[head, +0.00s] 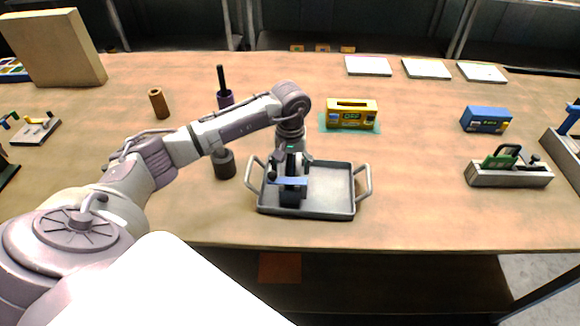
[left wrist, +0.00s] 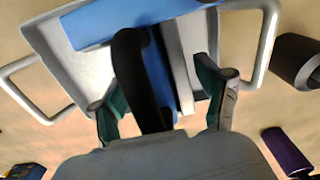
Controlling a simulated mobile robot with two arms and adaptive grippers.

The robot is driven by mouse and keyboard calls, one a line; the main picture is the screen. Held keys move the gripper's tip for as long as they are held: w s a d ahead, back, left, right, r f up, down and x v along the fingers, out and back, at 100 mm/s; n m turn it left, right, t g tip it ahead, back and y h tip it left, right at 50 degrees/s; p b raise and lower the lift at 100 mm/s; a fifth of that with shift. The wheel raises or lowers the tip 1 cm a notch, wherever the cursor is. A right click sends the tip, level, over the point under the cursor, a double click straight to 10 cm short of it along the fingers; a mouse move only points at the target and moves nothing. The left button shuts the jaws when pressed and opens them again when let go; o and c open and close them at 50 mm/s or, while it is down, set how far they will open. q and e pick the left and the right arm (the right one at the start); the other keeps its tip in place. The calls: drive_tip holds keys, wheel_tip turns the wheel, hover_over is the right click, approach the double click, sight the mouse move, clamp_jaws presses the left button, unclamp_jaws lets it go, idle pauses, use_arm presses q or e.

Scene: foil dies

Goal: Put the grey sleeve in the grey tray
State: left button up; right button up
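The grey tray (head: 335,206) with two side handles sits near the table's front edge; it also shows in the left wrist view (left wrist: 92,68). A dark grey hollow cylinder, apparently the grey sleeve (head: 225,168), stands upright on the table left of the tray. It lies at the right edge in the left wrist view (left wrist: 293,58). My left gripper (head: 291,172) is over the tray, its fingers apart (left wrist: 163,92). A blue piece (left wrist: 105,24) with a curved black handle (left wrist: 135,70) is between and beyond the fingers. Contact is unclear. My right gripper is out of view.
A purple cylinder with a black rod (head: 224,98) and a brown cylinder (head: 158,104) stand farther back. A yellow box (head: 351,114) is behind the tray. A blue box (head: 485,119) and a green-handled clamp (head: 508,172) are right.

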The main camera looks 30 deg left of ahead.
use_arm(q)
drive_tip(key=shift+s+f, duration=0.3)
drive_tip(key=shift+f, duration=0.3)
drive_tip(key=shift+w+r, duration=0.1)
drive_tip(key=shift+r, duration=0.15)
drive_tip(key=r+b, duration=0.1)
drive_tip(key=r, duration=0.2)
drive_tip(key=r+b, duration=0.1)
drive_tip(key=r, duration=0.3)
drive_tip(key=r+b, duration=0.1)
drive_tip(key=r, duration=0.2)
drive_tip(key=shift+w+a+r, duration=0.1)
drive_tip(key=shift+w+r, duration=0.15)
drive_tip(key=shift+r, duration=0.15)
drive_tip(key=shift+a+r, duration=0.1)
drive_tip(key=shift+r, duration=0.4)
